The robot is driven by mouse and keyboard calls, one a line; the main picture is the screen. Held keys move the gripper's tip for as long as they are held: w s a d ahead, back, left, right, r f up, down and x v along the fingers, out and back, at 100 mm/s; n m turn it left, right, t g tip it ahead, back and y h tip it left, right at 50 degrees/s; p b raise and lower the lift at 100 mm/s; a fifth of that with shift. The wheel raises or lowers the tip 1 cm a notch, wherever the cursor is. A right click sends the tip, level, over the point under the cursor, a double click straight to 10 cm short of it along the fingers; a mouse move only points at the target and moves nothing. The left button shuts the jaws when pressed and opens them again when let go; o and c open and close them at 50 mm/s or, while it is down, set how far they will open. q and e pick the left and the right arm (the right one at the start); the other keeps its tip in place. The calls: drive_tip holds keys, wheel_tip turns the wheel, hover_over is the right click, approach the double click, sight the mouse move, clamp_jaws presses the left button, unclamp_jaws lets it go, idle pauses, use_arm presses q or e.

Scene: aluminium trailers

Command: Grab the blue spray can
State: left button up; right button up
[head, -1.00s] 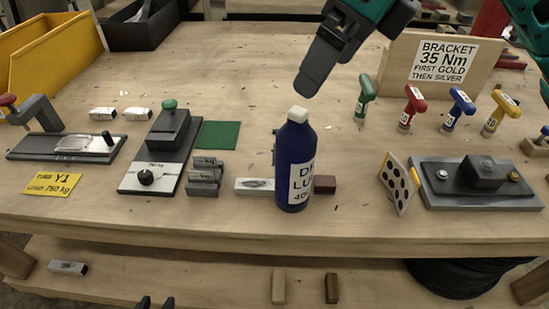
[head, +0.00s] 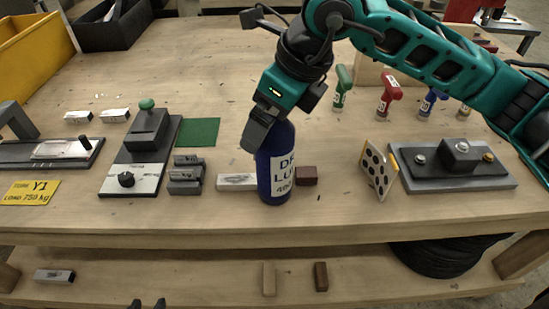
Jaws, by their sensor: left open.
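The blue spray can (head: 276,180) stands upright near the front edge of the wooden table, with a white label on its front. Its white cap and upper part are hidden behind my left gripper (head: 258,138). My left gripper is open and points down at the can's top. One dark finger overlaps the can's upper left side in the head view. I cannot tell whether it touches the can, and the other finger is hidden.
A white block (head: 237,182) and a brown block (head: 306,176) flank the can. Dark weights (head: 185,174) lie to the left. A dotted panel (head: 378,170) and grey fixture (head: 458,170) stand right.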

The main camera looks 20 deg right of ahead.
drive_tip(key=shift+c, duration=0.4)
drive_tip(key=c, duration=1.8)
drive_tip(key=shift+o, duration=0.2)
drive_tip(key=shift+r, duration=0.1)
